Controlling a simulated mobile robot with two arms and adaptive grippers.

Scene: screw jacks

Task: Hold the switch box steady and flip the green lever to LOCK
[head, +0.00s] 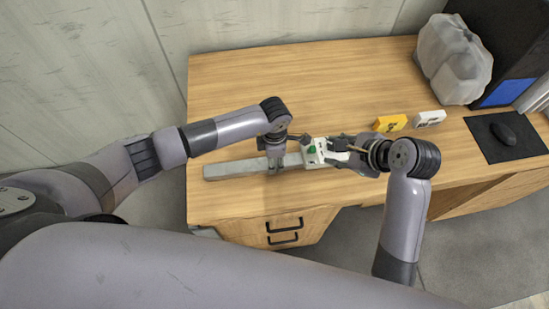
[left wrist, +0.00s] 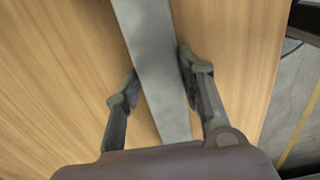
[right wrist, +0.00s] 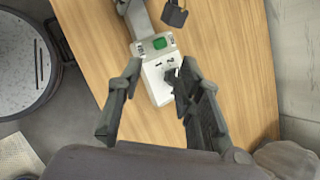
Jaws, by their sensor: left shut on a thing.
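The switch box (head: 322,158) is white with a green part (head: 311,149), apparently the lever, near its left end. A long grey bar (head: 225,168) runs left from it on the desk. My left gripper (head: 276,168) is shut on the bar, left of the box; the left wrist view shows the bar (left wrist: 155,65) between its fingers (left wrist: 160,82). My right gripper (head: 340,151) is open at the box's right end. In the right wrist view, its fingers (right wrist: 158,82) flank the box (right wrist: 158,88), with the green part (right wrist: 160,43) beyond them. The markings are unreadable.
On the wooden desk (head: 240,75), a yellow box (head: 389,123) and a white box (head: 429,118) lie behind my right gripper. The desk's back left is clear.

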